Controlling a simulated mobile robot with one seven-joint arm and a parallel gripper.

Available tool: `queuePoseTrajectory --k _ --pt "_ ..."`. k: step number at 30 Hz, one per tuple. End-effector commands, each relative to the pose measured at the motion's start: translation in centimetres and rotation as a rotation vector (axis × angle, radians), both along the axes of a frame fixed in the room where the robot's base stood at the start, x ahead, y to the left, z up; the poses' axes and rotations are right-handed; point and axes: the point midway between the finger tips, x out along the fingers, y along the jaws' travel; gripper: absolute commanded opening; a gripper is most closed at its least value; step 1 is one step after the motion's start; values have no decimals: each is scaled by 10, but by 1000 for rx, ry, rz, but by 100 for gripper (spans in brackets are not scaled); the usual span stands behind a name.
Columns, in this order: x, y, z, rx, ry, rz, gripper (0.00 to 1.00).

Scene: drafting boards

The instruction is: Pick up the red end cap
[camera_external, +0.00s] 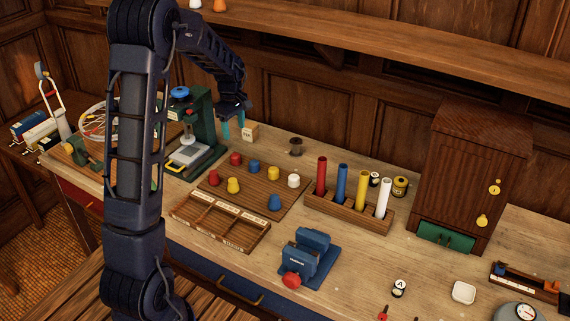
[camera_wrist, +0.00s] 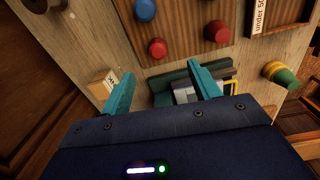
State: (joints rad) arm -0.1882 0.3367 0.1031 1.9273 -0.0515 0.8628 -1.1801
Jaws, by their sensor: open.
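Several coloured end caps sit on a wooden peg board (camera_external: 250,190) in the external view. One red end cap (camera_external: 235,159) is at its back edge and another red end cap (camera_external: 213,178) is at its left. In the wrist view the two red caps (camera_wrist: 157,47) (camera_wrist: 217,31) show beyond the fingertips, with a blue cap (camera_wrist: 145,10) further off. My gripper (camera_external: 233,130) is open and empty, raised above the bench behind the board. Its teal fingers are spread in the wrist view (camera_wrist: 160,70) and apart from the caps.
A green press (camera_external: 203,125) stands just left of my gripper. A small wooden block (camera_external: 250,131) is close by on the right. A sectioned tray (camera_external: 220,222) lies in front of the board, and a rack of coloured tubes (camera_external: 348,207) stands to its right.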

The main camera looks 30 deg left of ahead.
Motion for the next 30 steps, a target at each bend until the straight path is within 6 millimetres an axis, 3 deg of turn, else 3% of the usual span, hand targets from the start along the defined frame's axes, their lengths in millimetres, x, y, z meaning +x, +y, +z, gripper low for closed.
queuePoseTrajectory --k 7,11,19,30 --pt "13 13 -22 -1 18 72 61" --pt "13 13 -32 -1 19 75 61" --pt "13 13 -69 -1 20 73 61" --pt "12 14 -98 -2 21 73 61"
